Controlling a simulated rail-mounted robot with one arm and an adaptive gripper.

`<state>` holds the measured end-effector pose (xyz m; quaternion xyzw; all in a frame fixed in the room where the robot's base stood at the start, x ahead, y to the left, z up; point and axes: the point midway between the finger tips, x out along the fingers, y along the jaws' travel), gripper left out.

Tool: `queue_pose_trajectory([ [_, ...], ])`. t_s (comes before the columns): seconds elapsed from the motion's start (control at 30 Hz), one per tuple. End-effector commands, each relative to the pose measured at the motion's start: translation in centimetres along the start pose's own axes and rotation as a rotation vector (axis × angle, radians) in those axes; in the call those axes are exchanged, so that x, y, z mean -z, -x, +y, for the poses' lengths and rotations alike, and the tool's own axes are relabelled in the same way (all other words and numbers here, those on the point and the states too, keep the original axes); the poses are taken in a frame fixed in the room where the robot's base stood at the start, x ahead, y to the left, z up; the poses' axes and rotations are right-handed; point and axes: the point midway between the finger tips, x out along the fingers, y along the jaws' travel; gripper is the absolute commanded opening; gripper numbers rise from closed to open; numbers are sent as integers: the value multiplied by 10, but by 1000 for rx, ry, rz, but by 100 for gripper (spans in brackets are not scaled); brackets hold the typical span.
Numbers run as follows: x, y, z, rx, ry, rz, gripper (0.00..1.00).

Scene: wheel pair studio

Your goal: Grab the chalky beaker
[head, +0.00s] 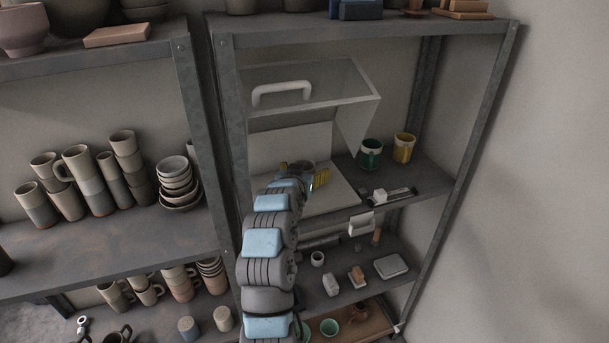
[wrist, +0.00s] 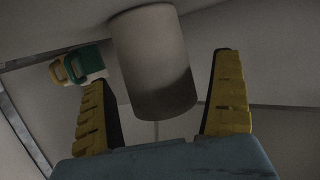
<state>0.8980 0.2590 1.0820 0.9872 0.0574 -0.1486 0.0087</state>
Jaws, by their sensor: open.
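The chalky beaker (wrist: 152,65) is a plain, pale grey cylinder. In the wrist view it stands out between and beyond the two yellow fingers of my gripper (wrist: 165,105). The gripper is open, with a visible gap at the right finger; I cannot tell whether either finger touches it. In the head view, my gripper (head: 303,174) is over the white panel inside the clear case, and a small grey rim (head: 307,165) shows between its fingers. My arm hides the rest of it.
The clear case has a raised front with a white handle (head: 281,87). A green mug (head: 370,154) and a yellow mug (head: 404,148) stand to its right. A metal post (head: 226,110) stands left of my arm.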

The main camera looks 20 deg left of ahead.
Motion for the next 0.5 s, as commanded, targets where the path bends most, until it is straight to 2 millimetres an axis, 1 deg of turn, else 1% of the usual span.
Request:
queue_pose_trajectory([
  [0.13,0,0,0,0,0,0,95],
  [0.17,0,0,0,0,0,0,89],
  [0.2,0,0,0,0,0,0,78],
  [0.27,0,0,0,0,0,-1,61],
  [0.3,0,0,0,0,0,-1,49],
  [0.37,0,0,0,0,0,-1,32],
  [0.4,0,0,0,0,0,-1,21],
  [0.5,0,0,0,0,0,-1,20],
])
